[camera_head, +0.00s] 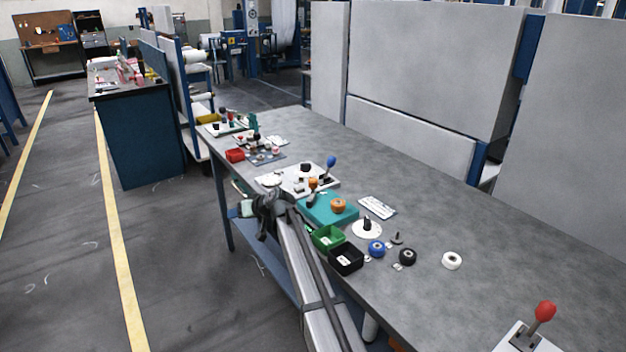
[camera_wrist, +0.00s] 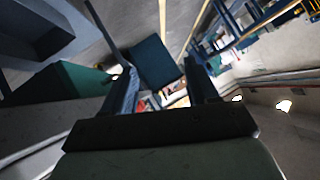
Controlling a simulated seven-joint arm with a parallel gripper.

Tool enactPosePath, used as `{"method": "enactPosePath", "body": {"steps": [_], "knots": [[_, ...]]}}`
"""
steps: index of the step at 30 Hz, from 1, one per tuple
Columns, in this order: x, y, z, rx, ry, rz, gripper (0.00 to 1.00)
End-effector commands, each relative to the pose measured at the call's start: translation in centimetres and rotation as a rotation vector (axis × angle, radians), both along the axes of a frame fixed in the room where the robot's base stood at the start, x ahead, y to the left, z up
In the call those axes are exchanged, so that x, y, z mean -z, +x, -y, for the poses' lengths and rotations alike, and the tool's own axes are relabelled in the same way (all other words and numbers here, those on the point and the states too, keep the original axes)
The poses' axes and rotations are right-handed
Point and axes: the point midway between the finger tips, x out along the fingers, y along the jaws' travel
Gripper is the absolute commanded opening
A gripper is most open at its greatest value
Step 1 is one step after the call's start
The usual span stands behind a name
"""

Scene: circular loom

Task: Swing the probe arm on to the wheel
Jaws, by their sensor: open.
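A teal block (camera_head: 325,212) on the bench carries an orange wheel-like disc (camera_head: 338,206). A dark upright piece with an orange top (camera_head: 313,184) stands at the block's far left corner; it may be the probe arm, but I cannot tell. My gripper (camera_head: 268,212) is at the bench's left edge, left of the teal block and apart from the disc. In the wrist view my gripper (camera_wrist: 163,85) has its two dark fingers spread, with nothing visibly held. The near side of the block is partly hidden by my arm.
A green bin (camera_head: 328,238) and a black bin (camera_head: 346,259) stand close to my arm. Blue (camera_head: 376,249), black (camera_head: 408,257) and white (camera_head: 452,261) rolls lie to the right. A blue-knobbed lever (camera_head: 331,162) stands behind. The bench's right side is mostly clear.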

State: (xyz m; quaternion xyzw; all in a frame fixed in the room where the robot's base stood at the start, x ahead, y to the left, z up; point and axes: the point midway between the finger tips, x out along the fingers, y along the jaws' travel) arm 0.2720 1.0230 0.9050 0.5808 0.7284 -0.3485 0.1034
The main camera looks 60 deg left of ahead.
Motion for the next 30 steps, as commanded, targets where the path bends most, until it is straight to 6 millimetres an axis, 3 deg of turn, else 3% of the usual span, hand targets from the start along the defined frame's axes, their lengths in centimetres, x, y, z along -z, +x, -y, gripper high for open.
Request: {"method": "enactPosePath", "body": {"steps": [2,8,15,21,25,30], "knots": [[-2.5,2.4,-0.8,-0.05,-0.084,0.063,0.58],[-8.1,8.5,0.7,-0.119,-0.336,0.204,0.58],[-16.9,16.4,4.8,-0.096,-0.66,0.325,0.58],[-22.7,20.3,8.2,-0.042,-0.85,0.363,0.58],[-24.1,21.2,9.3,-0.023,-0.903,0.369,0.58],[-23.2,21.3,9.7,-0.02,-0.915,0.37,0.58]]}}
